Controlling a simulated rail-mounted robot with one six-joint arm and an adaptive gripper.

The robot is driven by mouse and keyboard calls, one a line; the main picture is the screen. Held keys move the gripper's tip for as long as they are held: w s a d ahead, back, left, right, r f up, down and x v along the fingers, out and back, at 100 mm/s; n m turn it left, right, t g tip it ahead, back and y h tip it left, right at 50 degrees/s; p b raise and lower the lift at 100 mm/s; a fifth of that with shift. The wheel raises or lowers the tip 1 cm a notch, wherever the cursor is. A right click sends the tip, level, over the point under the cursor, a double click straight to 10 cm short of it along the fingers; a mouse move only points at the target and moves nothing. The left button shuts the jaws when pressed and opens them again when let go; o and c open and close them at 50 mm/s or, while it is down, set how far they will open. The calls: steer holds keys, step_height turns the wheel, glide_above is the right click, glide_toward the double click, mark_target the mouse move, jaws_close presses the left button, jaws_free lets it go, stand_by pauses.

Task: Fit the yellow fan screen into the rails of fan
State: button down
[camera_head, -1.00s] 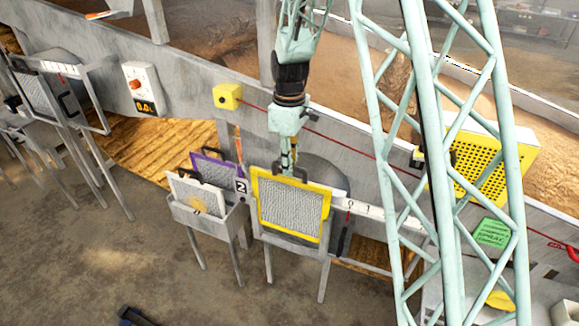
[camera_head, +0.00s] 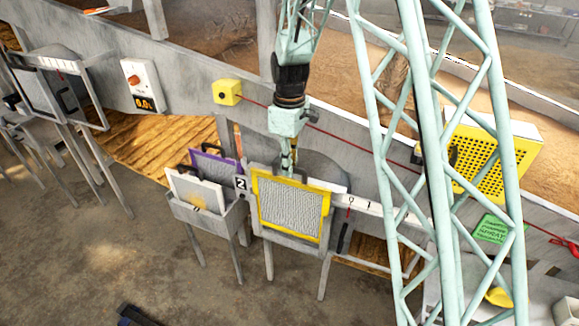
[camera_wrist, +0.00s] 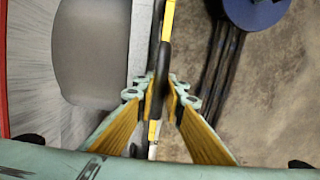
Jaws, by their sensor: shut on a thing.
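The yellow fan screen (camera_head: 290,212) is a grey mesh panel in a yellow frame. It stands upright in front of the fan (camera_head: 318,172) marked 2, between the metal posts of its rail frame (camera_head: 268,262). My gripper (camera_head: 288,162) comes down from above and is shut on the black handle at the screen's top edge. In the wrist view the gripper (camera_wrist: 165,95) has its yellow-padded fingers on both sides of the handle, with the yellow frame (camera_wrist: 168,20) seen edge-on. Whether the screen's lower edge is seated in the rails cannot be told.
A grey holder (camera_head: 207,220) left of the fan carries a white-framed screen (camera_head: 196,190) and a purple-framed screen (camera_head: 217,166). Another fan stand (camera_head: 62,90) is at the far left. A yellow perforated box (camera_head: 487,163) hangs at right.

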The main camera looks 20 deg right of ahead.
mark_target(290, 179)
steer(key=shift+f+b, duration=0.9)
steer(key=shift+f, duration=0.8)
steer(key=shift+f+b, duration=0.4)
steer(key=shift+f, duration=0.3)
steer(key=shift+f+b, duration=0.4)
steer(key=shift+f, duration=0.4)
steer(key=c, duration=2.6)
jaws_free()
steer(key=shift+r, duration=6)
